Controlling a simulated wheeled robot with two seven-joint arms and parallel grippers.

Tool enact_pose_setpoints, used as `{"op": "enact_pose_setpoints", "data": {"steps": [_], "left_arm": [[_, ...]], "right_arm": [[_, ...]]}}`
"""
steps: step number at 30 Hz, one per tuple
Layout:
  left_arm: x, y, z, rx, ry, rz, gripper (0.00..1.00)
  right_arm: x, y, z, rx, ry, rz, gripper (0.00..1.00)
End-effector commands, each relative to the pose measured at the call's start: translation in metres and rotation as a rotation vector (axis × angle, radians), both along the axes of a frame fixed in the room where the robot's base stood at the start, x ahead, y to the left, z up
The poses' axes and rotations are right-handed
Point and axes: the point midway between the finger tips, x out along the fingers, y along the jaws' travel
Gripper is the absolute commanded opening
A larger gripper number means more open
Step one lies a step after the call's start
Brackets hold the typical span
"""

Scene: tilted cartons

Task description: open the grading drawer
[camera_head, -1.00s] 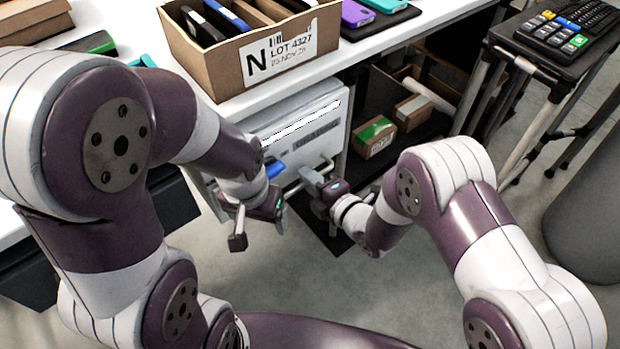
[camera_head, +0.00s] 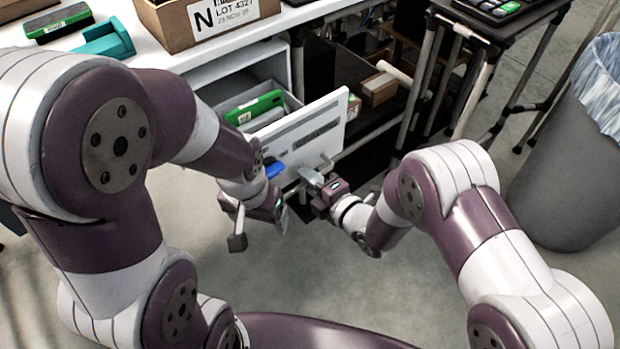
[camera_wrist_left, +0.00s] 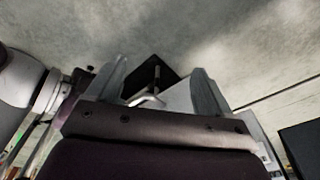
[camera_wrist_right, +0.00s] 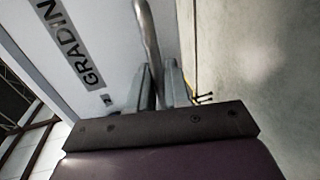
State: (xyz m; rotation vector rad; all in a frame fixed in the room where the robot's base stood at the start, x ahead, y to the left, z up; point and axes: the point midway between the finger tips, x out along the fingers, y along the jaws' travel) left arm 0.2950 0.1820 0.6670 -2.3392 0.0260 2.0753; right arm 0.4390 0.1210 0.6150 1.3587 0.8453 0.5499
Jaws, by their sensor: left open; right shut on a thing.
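The grading drawer (camera_head: 318,122) is pulled partly out of the white cabinet. Its pale front panel stands out from the cabinet. A green-edged item (camera_head: 255,106) lies inside it. My right gripper (camera_head: 313,178) is shut on the drawer's metal bar handle (camera_head: 324,162). In the right wrist view, the handle (camera_wrist_right: 149,40) runs between the fingers (camera_wrist_right: 160,80), beside a label (camera_wrist_right: 75,45) reading "GRADIN". My left gripper (camera_head: 260,232) is open and empty, left of and below the drawer front. Its spread fingers show in the left wrist view (camera_wrist_left: 158,85).
A carton (camera_head: 172,28) marked N stands on the white worktop (camera_head: 213,65). A dark shelf with small boxes (camera_head: 380,90) is right of the drawer. A stand with a keypad (camera_head: 497,10) and a grey bin (camera_head: 567,170) are farther right. The floor in front is clear.

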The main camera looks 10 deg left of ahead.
Motion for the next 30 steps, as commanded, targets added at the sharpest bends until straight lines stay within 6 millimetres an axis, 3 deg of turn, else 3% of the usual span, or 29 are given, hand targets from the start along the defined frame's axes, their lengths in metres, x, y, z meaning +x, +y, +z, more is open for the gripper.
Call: {"op": "enact_pose_setpoints", "data": {"steps": [13, 14, 15, 25, 30], "left_arm": [[0.0, 0.0, 0.0, 0.0, 0.0, 0.0, 0.81], [0.0, 0.0, 0.0, 0.0, 0.0, 0.0, 0.81], [0.0, 0.0, 0.0, 0.0, 0.0, 0.0, 0.81], [0.0, 0.0, 0.002, 0.0, 0.0, 0.0, 0.81], [0.0, 0.0, 0.016, 0.0, 0.0, 0.0, 0.81]], "right_arm": [[0.0, 0.0, 0.001, 0.0, -0.001, 0.0, 0.0], [0.0, 0.0, 0.001, 0.0, -0.001, 0.0, 0.21], [0.0, 0.0, 0.001, 0.0, -0.001, 0.0, 0.29], [-0.002, -0.003, 0.003, 0.001, -0.002, -0.001, 0.29], [-0.023, -0.032, 0.013, 0.0, 0.002, -0.003, 0.29]]}}
